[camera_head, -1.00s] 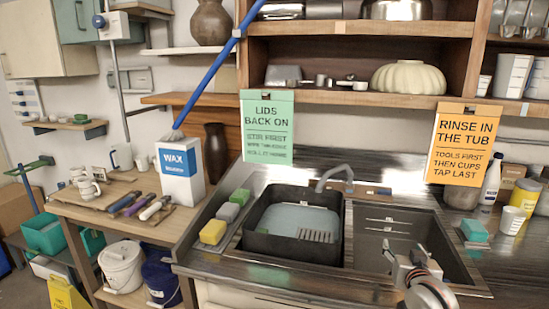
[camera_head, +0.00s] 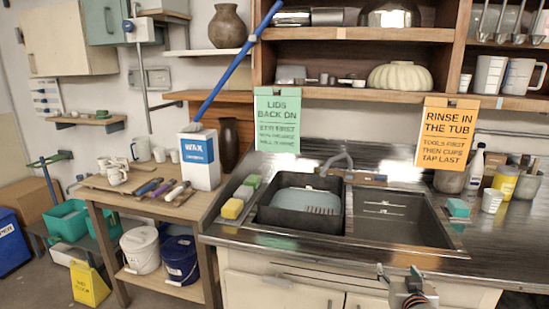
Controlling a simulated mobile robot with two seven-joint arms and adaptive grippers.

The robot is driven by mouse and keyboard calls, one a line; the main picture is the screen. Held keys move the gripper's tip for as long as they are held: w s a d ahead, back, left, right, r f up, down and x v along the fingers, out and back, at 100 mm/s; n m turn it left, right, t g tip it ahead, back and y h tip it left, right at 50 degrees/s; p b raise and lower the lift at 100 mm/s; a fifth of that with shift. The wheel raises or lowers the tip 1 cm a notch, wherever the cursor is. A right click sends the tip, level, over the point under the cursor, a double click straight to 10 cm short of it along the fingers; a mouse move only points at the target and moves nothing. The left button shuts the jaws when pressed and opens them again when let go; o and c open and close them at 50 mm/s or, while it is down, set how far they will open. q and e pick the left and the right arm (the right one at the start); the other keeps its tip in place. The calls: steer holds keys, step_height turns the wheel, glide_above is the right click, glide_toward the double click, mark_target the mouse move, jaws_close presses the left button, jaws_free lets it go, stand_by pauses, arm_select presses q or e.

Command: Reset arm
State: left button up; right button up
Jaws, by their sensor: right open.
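My right gripper (camera_head: 403,287) shows at the bottom of the head view, right of centre. It is open and empty, in front of the sink counter's front edge. It touches nothing that I can see. My left gripper is not in the view.
The sink (camera_head: 401,226) has a dark tub (camera_head: 280,218) in its left side. Sponges (camera_head: 232,208) lie left of it. A wooden bench (camera_head: 131,203) holds a wax box (camera_head: 200,158) and mugs. White (camera_head: 141,250) and blue (camera_head: 181,262) buckets stand below. The counter's front is clear.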

steer(key=s+a+f+n+g+y, duration=0.1)
steer(key=s+a+f, duration=0.3)
steer(key=s+f, duration=0.4)
steer(key=s+a+f+n+g+y, duration=0.1)
steer(key=s+a+f, duration=0.4)
steer(key=s, duration=0.8)
steer(key=s+a+f+n+g+y, duration=0.1)
steer(key=s+a+f+n+y, duration=0.2)
steer(key=s+f, duration=0.8)
steer(key=shift+a+n, duration=0.5)
steer(key=shift+a, duration=0.3)
